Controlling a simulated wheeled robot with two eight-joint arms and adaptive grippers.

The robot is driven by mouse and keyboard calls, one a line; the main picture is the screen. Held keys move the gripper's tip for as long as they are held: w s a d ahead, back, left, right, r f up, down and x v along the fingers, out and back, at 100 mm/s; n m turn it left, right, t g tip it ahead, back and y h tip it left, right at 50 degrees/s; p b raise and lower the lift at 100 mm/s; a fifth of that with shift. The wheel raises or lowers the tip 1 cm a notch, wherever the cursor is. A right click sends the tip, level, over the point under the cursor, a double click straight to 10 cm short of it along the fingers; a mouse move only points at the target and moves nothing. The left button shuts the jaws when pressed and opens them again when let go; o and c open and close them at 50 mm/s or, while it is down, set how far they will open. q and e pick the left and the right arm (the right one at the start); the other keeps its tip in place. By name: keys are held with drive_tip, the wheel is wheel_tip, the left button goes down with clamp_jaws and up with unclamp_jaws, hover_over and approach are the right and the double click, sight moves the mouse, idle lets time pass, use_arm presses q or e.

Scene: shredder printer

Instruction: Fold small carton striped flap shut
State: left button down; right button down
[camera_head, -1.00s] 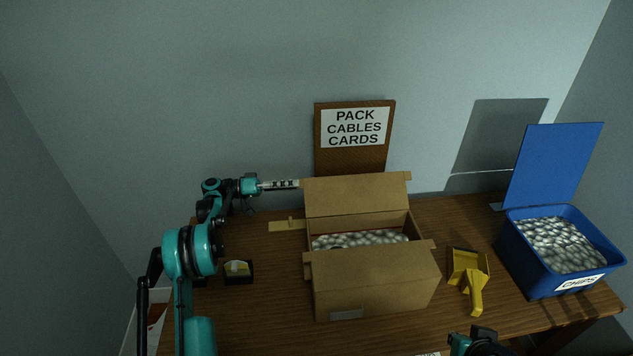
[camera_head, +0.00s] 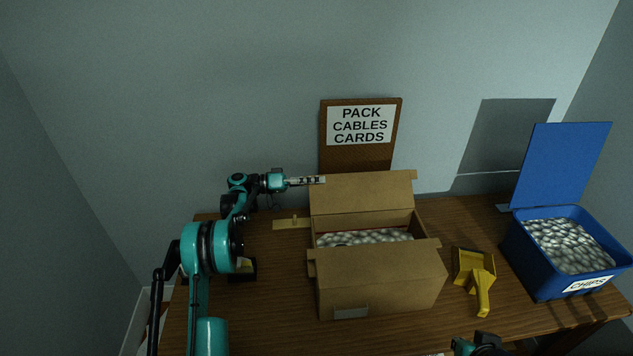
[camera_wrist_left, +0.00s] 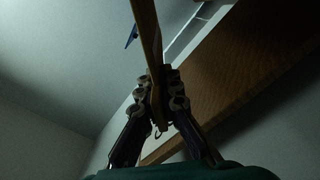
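The small cardboard carton (camera_head: 385,285) stands on the table, filled with pale packing chips (camera_head: 365,238). Its far flap (camera_head: 365,193) stands up, leaning back. No stripes show on the flap face turned to me. My left gripper (camera_head: 318,180) is at this flap's left edge, its fingertips overlapping the upper left corner. In the left wrist view, a thin tan panel (camera_wrist_left: 149,35) passes edge-on between the gripper's two fingers, which sit close to both sides. Whether they press on it is unclear. My right gripper (camera_head: 480,345) shows only partly at the bottom edge.
A yellow scoop (camera_head: 480,280) lies right of the carton. A blue bin (camera_head: 540,280) of chips with a raised lid stands at the right. A sign board (camera_head: 360,155) stands behind. A small dark holder (camera_head: 247,272) is partly hidden by my left arm.

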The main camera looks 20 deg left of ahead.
use_arm(q)
drive_tip(key=shift+s+r, duration=0.1)
drive_tip(key=shift+r, duration=0.05)
drive_tip(key=s+r+m, duration=0.1)
drive_tip(key=s+d+r+m+p, duration=0.1)
drive_tip(key=m, duration=0.1)
drive_tip(key=shift+s+d+r+m+p, duration=0.1)
drive_tip(key=shift+s+d+r+m, duration=0.15)
drive_tip(key=shift+s+m, duration=0.35)
drive_tip(key=shift+s+d+r+m+p, duration=0.1)
drive_tip(key=shift+s+r+m, duration=0.2)
drive_tip(key=shift+m, duration=0.5)
drive_tip(key=shift+s+d+r+m+p, duration=0.1)
drive_tip(key=shift+s+d+r+m, duration=0.1)
drive_tip(key=shift+s+m, duration=0.45)
drive_tip(key=shift+w, duration=0.1)
drive_tip(key=c, duration=1.7)
unclamp_jaws()
drive_tip(key=shift+c, duration=0.2)
drive_tip(key=v, duration=1.2)
drive_tip(key=shift+f, duration=0.1)
